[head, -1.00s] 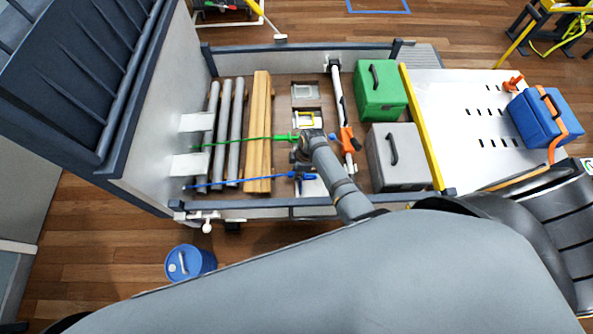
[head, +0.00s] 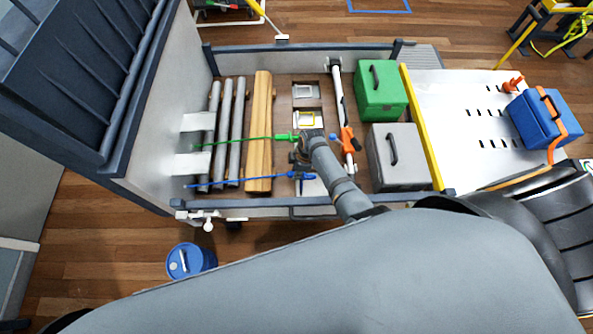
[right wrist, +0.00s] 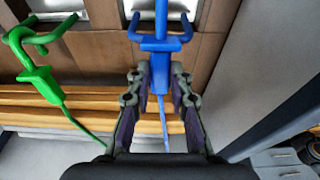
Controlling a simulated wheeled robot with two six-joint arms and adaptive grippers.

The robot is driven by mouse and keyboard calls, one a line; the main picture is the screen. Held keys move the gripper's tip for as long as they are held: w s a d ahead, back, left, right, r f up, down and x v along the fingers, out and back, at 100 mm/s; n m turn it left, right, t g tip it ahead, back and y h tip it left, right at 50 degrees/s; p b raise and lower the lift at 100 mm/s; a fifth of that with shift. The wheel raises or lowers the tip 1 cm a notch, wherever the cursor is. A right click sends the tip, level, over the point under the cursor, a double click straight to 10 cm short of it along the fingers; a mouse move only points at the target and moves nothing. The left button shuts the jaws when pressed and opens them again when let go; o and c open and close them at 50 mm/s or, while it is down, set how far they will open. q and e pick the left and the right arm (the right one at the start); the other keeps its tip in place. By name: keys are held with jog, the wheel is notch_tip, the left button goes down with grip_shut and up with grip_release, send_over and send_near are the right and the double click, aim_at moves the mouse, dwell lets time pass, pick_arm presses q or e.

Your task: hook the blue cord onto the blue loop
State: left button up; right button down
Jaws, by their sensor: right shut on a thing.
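The blue cord (head: 240,182) runs across grey pipes and wooden beams to a blue handle with a hook end (head: 303,176). My right gripper (right wrist: 158,85) is shut on this blue handle (right wrist: 160,62), one finger on each side; the hook end sticks out past the fingertips. In the head view my right wrist and forearm cover part of the area beside the handle. A small blue piece (head: 332,137) shows just right of my wrist; I cannot tell whether it is the blue loop. My left gripper is not in view.
A green cord (head: 240,139) with a green hook handle (right wrist: 45,80) lies beside the blue one. Wooden beams (head: 258,120), a white bar with an orange clamp (head: 347,140), a green case (head: 382,95) and a grey case (head: 405,165) stand close by on the bed.

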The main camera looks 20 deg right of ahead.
jog(key=shift+w+a, duration=0.2)
jog(key=shift+a, duration=0.35)
jog(key=shift+w+a, duration=0.2)
jog(key=shift+a, duration=0.35)
jog(key=shift+a, duration=0.1)
jog(key=shift+w+a, duration=0.2)
jog(key=shift+a, duration=0.5)
jog(key=c, duration=1.1)
grip_release()
jog(key=shift+c, duration=0.2)
